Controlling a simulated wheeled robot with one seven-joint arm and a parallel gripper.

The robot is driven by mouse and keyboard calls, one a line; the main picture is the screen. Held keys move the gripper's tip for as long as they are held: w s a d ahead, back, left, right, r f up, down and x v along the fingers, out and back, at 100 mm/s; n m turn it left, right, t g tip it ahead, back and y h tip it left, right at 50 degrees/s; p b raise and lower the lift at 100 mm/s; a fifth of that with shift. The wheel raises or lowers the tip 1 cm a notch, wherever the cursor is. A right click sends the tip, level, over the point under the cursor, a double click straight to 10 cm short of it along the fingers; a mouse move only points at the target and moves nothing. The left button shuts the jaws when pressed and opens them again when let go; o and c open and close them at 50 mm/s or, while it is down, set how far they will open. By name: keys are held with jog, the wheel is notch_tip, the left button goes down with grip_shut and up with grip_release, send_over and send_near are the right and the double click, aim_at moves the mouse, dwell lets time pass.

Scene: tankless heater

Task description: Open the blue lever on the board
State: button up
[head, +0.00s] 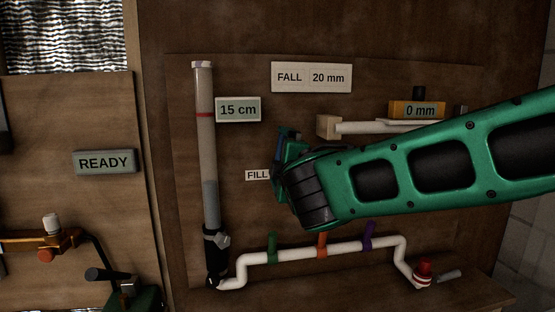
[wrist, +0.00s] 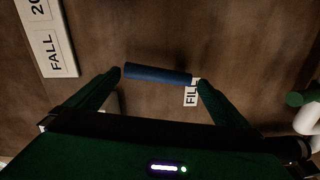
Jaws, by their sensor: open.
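The blue lever (wrist: 158,75) shows in the wrist view as a blue bar, slightly tilted, in front of the brown board (wrist: 240,50). My gripper (wrist: 160,88) is open, with one green finger near each end of the bar. The bar spans the gap between the fingertips in the picture. I cannot tell whether they touch it. In the head view my gripper (head: 287,150) is at the board, beside the FILL label (head: 257,175). My own wrist and arm hide most of the lever there.
A clear upright tube (head: 209,150) stands left of my gripper. A wooden-ended rod (head: 365,127) and a 0 mm display (head: 418,110) are above my arm. A FALL 20 mm sign (head: 311,77) is higher up.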

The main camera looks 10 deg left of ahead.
jog(key=v, duration=0.7)
jog(key=shift+s, duration=0.35)
jog(key=shift+d, duration=0.2)
